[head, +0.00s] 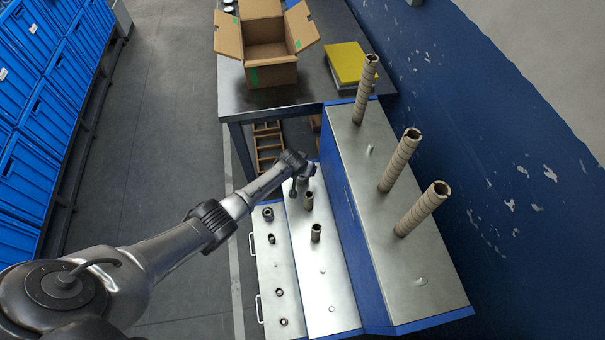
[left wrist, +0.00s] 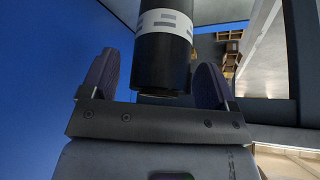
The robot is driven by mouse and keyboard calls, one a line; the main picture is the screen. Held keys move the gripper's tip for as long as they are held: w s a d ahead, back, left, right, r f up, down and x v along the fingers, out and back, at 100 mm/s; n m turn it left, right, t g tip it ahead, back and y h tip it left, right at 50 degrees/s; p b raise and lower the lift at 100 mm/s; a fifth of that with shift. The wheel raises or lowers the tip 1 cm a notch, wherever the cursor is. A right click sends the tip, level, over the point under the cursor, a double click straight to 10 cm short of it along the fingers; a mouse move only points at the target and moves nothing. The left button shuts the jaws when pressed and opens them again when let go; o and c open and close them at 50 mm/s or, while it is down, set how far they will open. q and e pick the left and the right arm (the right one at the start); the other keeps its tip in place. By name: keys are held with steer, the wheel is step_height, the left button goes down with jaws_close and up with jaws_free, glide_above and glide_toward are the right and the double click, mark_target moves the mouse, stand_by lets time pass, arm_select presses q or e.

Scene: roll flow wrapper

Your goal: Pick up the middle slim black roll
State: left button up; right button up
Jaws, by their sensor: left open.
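A black roll (left wrist: 163,62) with a white and grey patterned band stands out in the left wrist view. Its near end sits between the two spread fingers of my left gripper (left wrist: 155,85), with a gap on the left finger's side and little or no visible gap on the right. Whether it touches the right finger I cannot tell. In the head view my left gripper (head: 301,178) is over the far end of the middle step. The arm and gripper largely hide what is there, so I cannot make out the black roll. My right gripper is not in view.
Two short brown rolls (head: 316,233) stand on the middle step (head: 330,305). Small dark cores (head: 271,239) sit on the lowest step. Three tall beige rolls (head: 400,160) rise from the top step. An open carton (head: 268,50) and yellow stack (head: 347,64) are on the table behind.

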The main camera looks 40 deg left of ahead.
arm_select(q)
steer(key=shift+c, duration=0.2)
steer(key=c, duration=1)
steer(key=shift+c, duration=0.3)
steer(key=shift+r, duration=0.15)
